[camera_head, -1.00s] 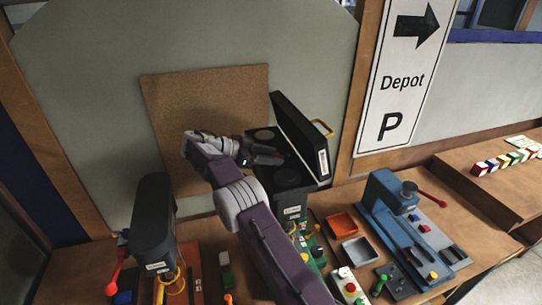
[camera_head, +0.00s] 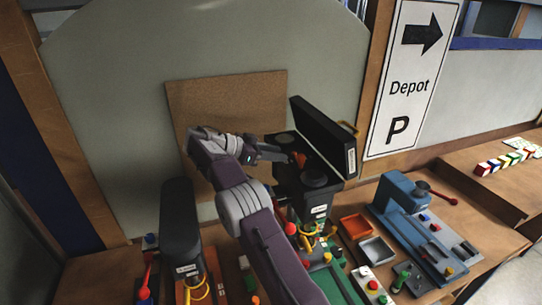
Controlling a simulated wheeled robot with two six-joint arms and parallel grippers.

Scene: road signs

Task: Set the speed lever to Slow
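A dark machine (camera_head: 318,196) with its black lid (camera_head: 325,137) tipped open stands at the middle back of the bench. My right gripper (camera_head: 290,157) reaches over its top from the left, below the open lid. A small orange part (camera_head: 301,160) shows right at the fingertips; I cannot tell whether they touch it or whether it is the speed lever. The finger gap is too small to read. No Slow marking is legible. Red-handled levers show on the left black machine (camera_head: 180,235) and the blue machine (camera_head: 405,192). My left gripper is not in view.
A cork board (camera_head: 225,95) stands behind my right arm. Orange (camera_head: 356,226) and grey (camera_head: 377,250) trays lie right of the dark machine. A small control box (camera_head: 370,283) stands in front. Coloured blocks (camera_head: 505,160) line the right bench.

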